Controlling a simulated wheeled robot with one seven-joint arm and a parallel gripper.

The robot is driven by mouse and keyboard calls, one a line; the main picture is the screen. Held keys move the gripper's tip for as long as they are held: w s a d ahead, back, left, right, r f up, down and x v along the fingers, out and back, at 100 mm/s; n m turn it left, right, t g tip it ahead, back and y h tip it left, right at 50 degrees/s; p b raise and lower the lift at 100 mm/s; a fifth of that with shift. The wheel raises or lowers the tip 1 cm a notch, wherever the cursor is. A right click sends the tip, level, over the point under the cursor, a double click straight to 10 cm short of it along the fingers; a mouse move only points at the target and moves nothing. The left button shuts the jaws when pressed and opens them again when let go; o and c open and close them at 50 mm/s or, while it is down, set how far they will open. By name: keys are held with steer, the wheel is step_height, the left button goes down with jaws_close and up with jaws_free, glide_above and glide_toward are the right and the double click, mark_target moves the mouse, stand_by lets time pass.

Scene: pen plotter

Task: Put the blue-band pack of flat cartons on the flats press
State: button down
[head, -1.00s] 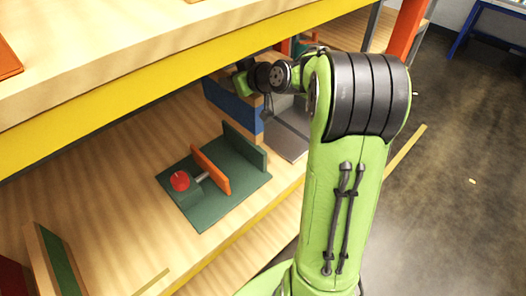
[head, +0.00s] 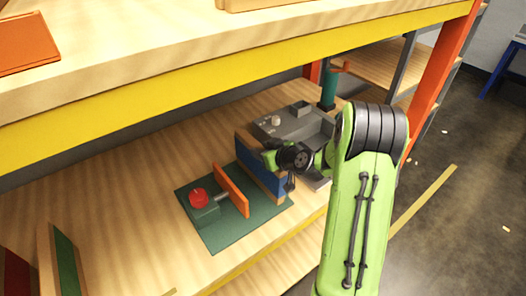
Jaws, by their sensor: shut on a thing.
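The blue-band pack of flat cartons (head: 251,158) stands upright on edge, brown at its edges with a wide blue band. My gripper (head: 277,160) is at its right side and shut on it; the fingertips are mostly hidden. The flats press (head: 215,237) is a dark green base with a red knob (head: 199,198) and an upright orange plate (head: 231,191). The pack is over or at the right end of the press, to the right of the orange plate. I cannot tell whether it touches the base. The press's green upright wall is largely hidden.
A grey tray-like unit (head: 305,125) is just behind the pack. A dark green cylinder (head: 328,90) stands farther back. A green-and-tan pack (head: 62,262) stands at the lower left. The upper shelf's yellow edge (head: 200,92) hangs over the work shelf.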

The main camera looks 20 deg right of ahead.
steer(key=shift+f+b, duration=0.1)
steer(key=shift+b, duration=0.2)
steer(key=c, duration=0.7)
jaws_free()
steer(key=shift+c, duration=0.2)
